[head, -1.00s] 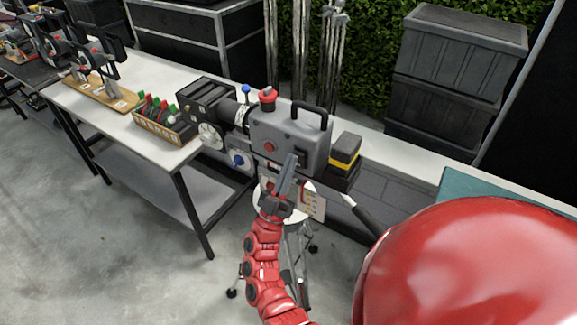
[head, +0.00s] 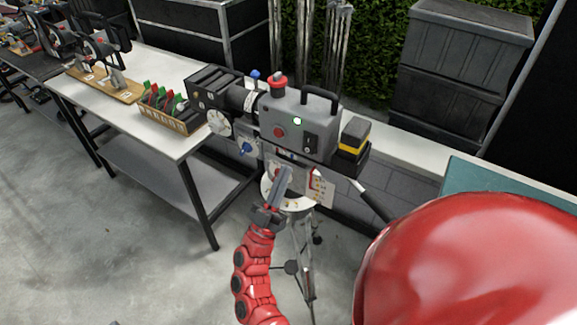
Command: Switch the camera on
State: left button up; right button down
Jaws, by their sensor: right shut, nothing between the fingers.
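The grey film camera (head: 325,118) stands on a tripod (head: 303,262) in the middle of the head view. A small green light (head: 297,121) glows on its side. A dark switch plate (head: 310,143) sits below the light, with a round red button (head: 280,132) to its left. A red knob (head: 278,82) is on top, and the dark lens housing points left. My right gripper (head: 285,170) is shut and empty, just below the camera body, apart from the switch. My left gripper is out of view.
A white table (head: 140,68) on the left carries a box of red and green clips (head: 172,112) and a wooden board (head: 112,86). Dark crates (head: 455,70) are stacked behind at right. A teal surface (head: 495,180) lies at right. Concrete floor is open at lower left.

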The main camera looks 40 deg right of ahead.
jog(key=v, duration=0.1)
jog(key=b+v, duration=0.1)
jog(key=v, duration=0.3)
jog(key=shift+s+a+r, duration=0.1)
jog(key=shift+a+r, duration=0.3)
